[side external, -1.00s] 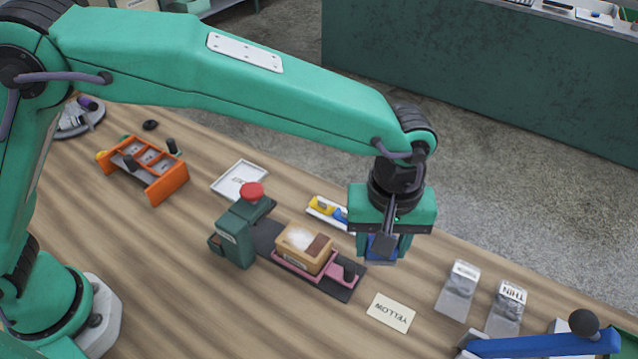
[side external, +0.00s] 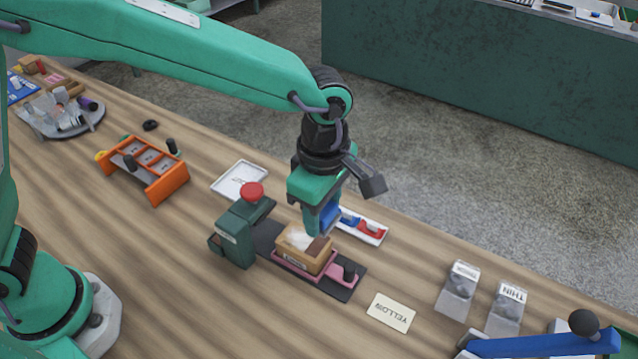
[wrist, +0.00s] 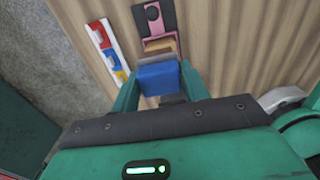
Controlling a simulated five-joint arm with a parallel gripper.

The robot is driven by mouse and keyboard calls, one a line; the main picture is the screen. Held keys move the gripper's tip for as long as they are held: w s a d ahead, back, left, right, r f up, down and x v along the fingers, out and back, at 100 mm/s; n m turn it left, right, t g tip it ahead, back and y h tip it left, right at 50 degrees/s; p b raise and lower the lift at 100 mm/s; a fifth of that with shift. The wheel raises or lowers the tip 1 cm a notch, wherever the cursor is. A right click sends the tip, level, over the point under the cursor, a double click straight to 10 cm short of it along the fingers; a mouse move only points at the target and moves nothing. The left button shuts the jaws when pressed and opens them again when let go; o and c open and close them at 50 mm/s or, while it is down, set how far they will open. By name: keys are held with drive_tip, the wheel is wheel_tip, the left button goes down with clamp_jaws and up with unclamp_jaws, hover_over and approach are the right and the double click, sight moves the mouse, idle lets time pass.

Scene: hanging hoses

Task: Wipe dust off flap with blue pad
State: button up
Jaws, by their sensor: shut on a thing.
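My gripper (side external: 320,218) is shut on the blue pad (side external: 329,219) and holds it just above or at the back edge of a small cardboard box. I cannot tell whether they touch. The pad also shows between the fingers in the wrist view (wrist: 159,78). The box (side external: 297,256) sits in a pink holder (side external: 340,274) on a dark base plate. Its top has a white dusty patch (side external: 299,240) and a brown part (side external: 318,248). In the wrist view the pad and fingers hide most of the box (wrist: 160,46).
A green post with a red button (side external: 251,192) stands left of the box. A white tray (side external: 372,236) with yellow, blue and red pieces lies behind it. A YELLOW card (side external: 390,312) lies in front right. An orange rack (side external: 155,172) stands at the left.

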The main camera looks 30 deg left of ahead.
hover_over(322, 250)
drive_tip(key=shift+f, duration=2.75)
drive_tip(key=shift+a+f, duration=0.3)
drive_tip(key=shift+f, duration=0.35)
drive_tip(key=shift+a+f, duration=0.3)
drive_tip(key=shift+f, duration=0.3)
drive_tip(key=shift+c, duration=0.4)
drive_tip(key=shift+a, duration=3.05)
drive_tip(key=shift+d, duration=3.65)
drive_tip(key=shift+r, duration=4.05)
drive_tip(key=shift+a, duration=0.1)
